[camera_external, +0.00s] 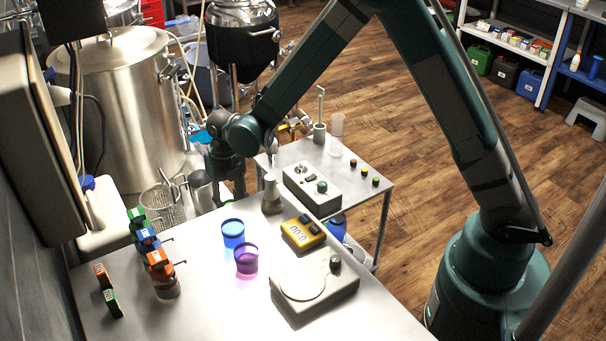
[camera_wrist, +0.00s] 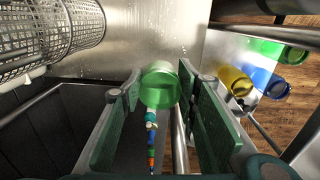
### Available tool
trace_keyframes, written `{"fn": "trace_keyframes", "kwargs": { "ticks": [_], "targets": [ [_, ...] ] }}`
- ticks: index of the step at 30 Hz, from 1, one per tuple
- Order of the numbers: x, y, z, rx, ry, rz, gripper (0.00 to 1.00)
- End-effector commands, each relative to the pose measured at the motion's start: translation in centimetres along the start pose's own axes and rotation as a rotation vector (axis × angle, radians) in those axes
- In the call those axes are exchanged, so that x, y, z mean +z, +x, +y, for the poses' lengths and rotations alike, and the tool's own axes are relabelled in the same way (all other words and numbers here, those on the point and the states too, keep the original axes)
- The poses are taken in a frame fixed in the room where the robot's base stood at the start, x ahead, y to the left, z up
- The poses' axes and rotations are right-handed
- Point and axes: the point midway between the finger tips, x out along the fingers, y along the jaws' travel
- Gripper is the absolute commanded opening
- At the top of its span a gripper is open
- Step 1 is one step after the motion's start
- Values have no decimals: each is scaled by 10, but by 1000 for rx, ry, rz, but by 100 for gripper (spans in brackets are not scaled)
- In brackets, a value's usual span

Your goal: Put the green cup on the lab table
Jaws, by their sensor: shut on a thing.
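The green cup (camera_wrist: 160,88) is translucent and sits between the two green-padded fingers of my gripper (camera_wrist: 160,105) in the wrist view. My gripper is shut on it. The lab table (camera_external: 215,310) is the light metal top in the foreground. I cannot tell the gap between cup and table edge.
A blue cup (camera_external: 233,233), purple cup (camera_external: 246,259), flask (camera_external: 271,196), yellow timer (camera_external: 303,233) and scale (camera_external: 315,287) stand on the table. Capped bottles (camera_external: 165,284) stand at left. A wire basket (camera_external: 163,206) lies beyond. The table's front middle is clear.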

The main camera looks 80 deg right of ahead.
Motion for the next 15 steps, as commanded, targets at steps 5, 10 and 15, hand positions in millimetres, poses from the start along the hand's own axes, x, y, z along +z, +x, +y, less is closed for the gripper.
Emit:
{"fn": "trace_keyframes", "kwargs": {
  "ticks": [5,10,15],
  "targets": [
    [0,-36,0,0,0,0,20],
    [-1,-77,1,0,0,0,20],
    [-1,-120,2,0,0,0,20]
  ]
}}
